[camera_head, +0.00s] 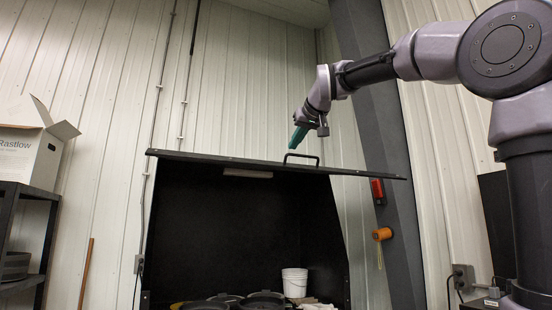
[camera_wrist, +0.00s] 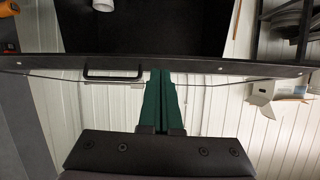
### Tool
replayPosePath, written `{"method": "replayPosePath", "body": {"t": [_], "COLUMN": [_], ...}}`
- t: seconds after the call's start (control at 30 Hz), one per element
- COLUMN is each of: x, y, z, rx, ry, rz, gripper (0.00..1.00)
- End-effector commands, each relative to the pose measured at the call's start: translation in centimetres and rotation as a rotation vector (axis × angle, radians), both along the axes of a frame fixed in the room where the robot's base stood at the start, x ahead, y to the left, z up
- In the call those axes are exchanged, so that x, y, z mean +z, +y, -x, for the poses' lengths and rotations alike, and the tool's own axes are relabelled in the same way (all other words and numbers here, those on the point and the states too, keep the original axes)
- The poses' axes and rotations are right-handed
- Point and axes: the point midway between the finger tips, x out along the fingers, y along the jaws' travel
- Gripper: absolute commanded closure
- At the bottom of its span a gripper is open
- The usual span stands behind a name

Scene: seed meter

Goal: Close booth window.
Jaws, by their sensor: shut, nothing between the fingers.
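The booth window (camera_head: 225,159) is a dark panel seen nearly edge-on, raised roughly level across the top of the black booth, so the booth front is open. A black bar handle (camera_head: 301,156) stands on the panel. My gripper (camera_head: 291,146) has teal fingers, shut and empty, pointing down just above the panel near the handle. In the wrist view the window edge (camera_wrist: 225,67) crosses the picture. The fingertips (camera_wrist: 161,72) overlap this edge, beside the handle (camera_wrist: 113,77), not around it. I cannot tell whether they touch the panel.
Inside the booth (camera_head: 225,235) are a white bucket (camera_head: 294,283) and dark round pans (camera_head: 262,299). A grey pillar (camera_head: 372,120) stands behind my arm, with an orange item (camera_head: 382,234) on it. A shelf (camera_head: 22,192) with a cardboard box (camera_head: 30,150) is at left.

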Motion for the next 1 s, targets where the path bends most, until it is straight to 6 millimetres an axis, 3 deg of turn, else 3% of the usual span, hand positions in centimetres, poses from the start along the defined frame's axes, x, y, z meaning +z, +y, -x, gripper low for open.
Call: {"method": "replayPosePath", "body": {"t": [0.1, 0.27, 0.43, 0.8, 1.0], "x": [3.4, 4.7, 4.0, 1.7, -0.8], "y": [1.9, 2.7, 3.4, 5.6, 5.9], "z": [-1.4, -2.2, -4.2, -11.3, -12.2], "rx": [0.03, 0.04, 0.04, 0.039, 0.039], "ry": [-0.069, -0.099, -0.098, -0.098, -0.098], "rz": [0.015, 0.023, 0.022, 0.023, 0.023], "gripper": [1.0, 1.0, 1.0, 1.0, 1.0]}}
